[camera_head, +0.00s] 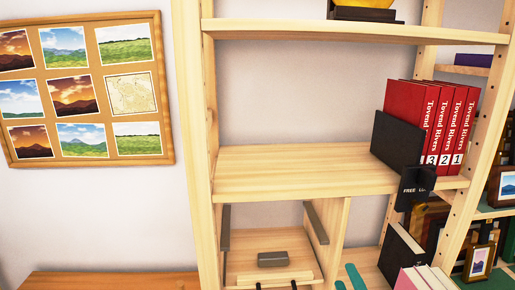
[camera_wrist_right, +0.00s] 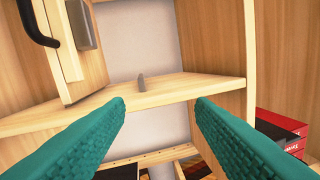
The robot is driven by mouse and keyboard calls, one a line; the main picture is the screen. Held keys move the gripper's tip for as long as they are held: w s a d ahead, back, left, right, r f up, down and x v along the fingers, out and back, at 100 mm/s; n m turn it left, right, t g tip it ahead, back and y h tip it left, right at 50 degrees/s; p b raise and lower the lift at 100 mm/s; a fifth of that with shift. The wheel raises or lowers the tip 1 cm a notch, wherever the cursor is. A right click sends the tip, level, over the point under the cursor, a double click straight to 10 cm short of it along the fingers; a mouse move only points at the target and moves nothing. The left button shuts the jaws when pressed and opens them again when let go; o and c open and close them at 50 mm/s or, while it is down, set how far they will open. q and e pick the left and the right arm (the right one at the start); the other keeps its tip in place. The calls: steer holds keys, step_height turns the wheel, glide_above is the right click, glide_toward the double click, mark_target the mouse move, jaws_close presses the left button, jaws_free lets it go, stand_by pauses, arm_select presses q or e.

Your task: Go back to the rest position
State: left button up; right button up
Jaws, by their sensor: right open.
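My right gripper (camera_head: 348,280) shows only as two teal fingertips at the bottom edge of the head view, just right of a pulled-out wooden drawer (camera_head: 305,246). In the right wrist view the teal fingers (camera_wrist_right: 160,104) are spread apart with nothing held between them. A grey block-like object (camera_head: 272,259) lies in the drawer; it also seems to show in the wrist view (camera_wrist_right: 80,24). A black handle (camera_wrist_right: 38,24) is on the drawer front. My left gripper is not in view.
A wooden shelf (camera_head: 290,172) stands above the drawer. Red books (camera_head: 411,104) lean by a black bookend (camera_head: 396,143) at its right end. More books (camera_head: 400,255) stand lower right. A pinboard of prints (camera_head: 85,88) hangs left. The shelf's middle is clear.

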steer(key=s+d+f+m+g+h, duration=0.45)
steer(key=s+f+m+g, duration=0.35)
steer(key=s+f+m, duration=0.4)
steer(key=s+a+f+m+g+y, duration=0.1)
steer(key=s+f+m+g, duration=0.1)
steer(key=s+f+g, duration=0.35)
steer(key=s+a+f+m+g+y, duration=0.2)
steer(key=s+f+g, duration=0.1)
steer(key=s, duration=0.5)
step_height(320, 180, down, 25)
steer(key=g, duration=0.1)
steer(key=s+d+f+n+g, duration=0.1)
steer(key=s+d+f, duration=0.2)
steer(key=s+f, duration=1.3)
steer(key=shift+s+d+f, duration=0.2)
steer(key=shift+s+f, duration=0.15)
steer(key=shift+f, duration=0.15)
steer(key=shift+h, duration=0.25)
